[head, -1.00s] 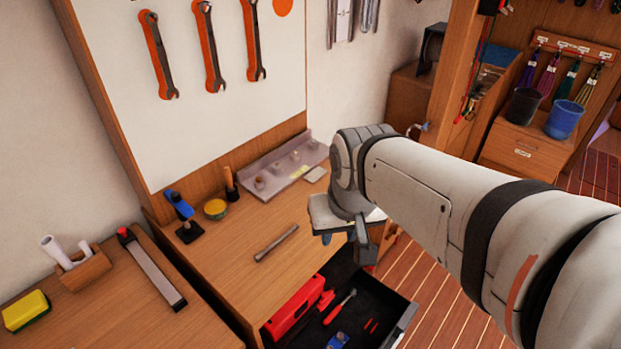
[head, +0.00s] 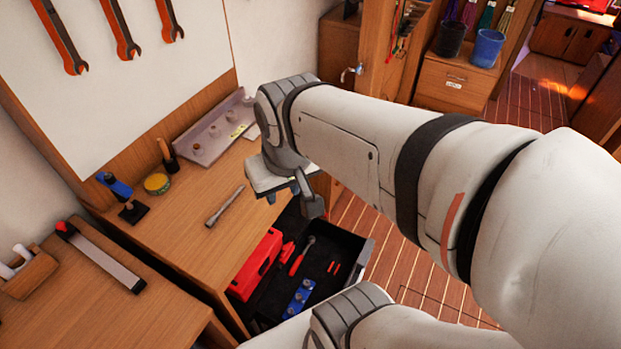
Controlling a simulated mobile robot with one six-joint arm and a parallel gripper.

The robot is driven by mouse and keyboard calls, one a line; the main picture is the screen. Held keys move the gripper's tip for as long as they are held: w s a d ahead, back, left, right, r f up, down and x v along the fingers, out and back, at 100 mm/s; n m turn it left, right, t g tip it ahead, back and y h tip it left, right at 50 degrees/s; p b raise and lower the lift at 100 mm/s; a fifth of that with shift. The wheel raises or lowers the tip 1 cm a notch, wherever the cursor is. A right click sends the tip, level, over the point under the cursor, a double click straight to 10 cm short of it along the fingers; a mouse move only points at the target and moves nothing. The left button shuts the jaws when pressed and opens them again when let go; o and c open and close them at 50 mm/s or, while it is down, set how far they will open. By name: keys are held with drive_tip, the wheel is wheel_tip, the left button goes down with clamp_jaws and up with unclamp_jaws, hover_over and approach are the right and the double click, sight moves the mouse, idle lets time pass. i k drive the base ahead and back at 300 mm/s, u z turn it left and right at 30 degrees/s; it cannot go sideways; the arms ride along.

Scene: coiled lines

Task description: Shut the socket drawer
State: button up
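An open drawer (head: 368,248) with a dark liner sticks out from below the wooden workbench (head: 190,235). It holds a red case (head: 256,266), a red-handled tool (head: 301,257), a blue rail with round sockets (head: 297,297) and small red pieces. Its front panel is on the right; its near end is partly hidden by my own body. My gripper (head: 284,193) hangs above the drawer's far end, near the bench edge, with two fingertips showing apart. I see nothing between them. Contact with the drawer does not show.
On the bench lie a metal bar tool (head: 225,206), a yellow tin (head: 157,184), a blue-handled tool (head: 121,194) and a grey tray (head: 210,130). A lower bench (head: 75,315) stands at left. Plank floor (head: 400,240) is clear right of the drawer.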

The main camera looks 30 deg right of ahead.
sight(338, 260)
drive_tip(key=u, duration=0.15)
drive_tip(key=k, duration=1.7)
drive_tip(key=z, duration=0.5)
drive_tip(key=i, duration=1)
drive_tip(key=z, duration=1.1)
drive_tip(key=i, duration=0.3)
drive_tip(key=u, duration=0.3)
